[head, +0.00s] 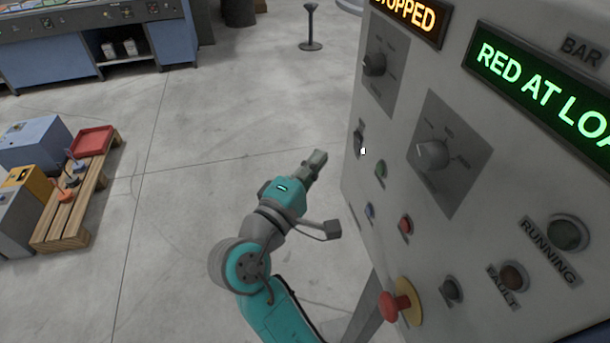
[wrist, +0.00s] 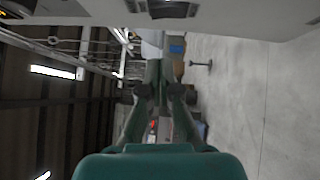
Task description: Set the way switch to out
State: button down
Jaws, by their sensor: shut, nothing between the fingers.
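The grey control panel (head: 395,195) fills the right of the head view. A small lever switch (head: 360,136) with a white tip sits near its left edge; it may be the way switch, but its label and setting are not readable. Two rotary knobs are on grey plates: a dark one (head: 374,64) above and a lighter one (head: 433,154) to the right. My gripper (head: 318,158) is shut and empty, left of the panel and apart from the lever switch. In the wrist view its fingers (wrist: 159,92) point past the panel, whose dark fitting (wrist: 168,8) shows at the top edge.
Lit displays read "STOPPED" and "RED AT LOA". The floor left of my arm is open; a pallet (head: 75,215) stands farther left.

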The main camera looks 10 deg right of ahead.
aim_at(356, 132)
jog(key=shift+w+d+r, duration=0.1)
jog(key=shift+w+d, duration=0.25)
jog(key=shift+d, duration=0.65)
jog(key=shift+w+d+r, duration=0.15)
jog(key=shift+w+d, duration=0.15)
jog(key=shift+d, duration=0.7)
jog(key=shift+w+d+r, duration=0.1)
jog(key=shift+w+d, duration=0.25)
jog(key=shift+d, duration=0.65)
jog(key=shift+d+r, duration=0.1)
jog(key=shift+d, duration=0.1)
jog(key=shift+a, duration=0.1)
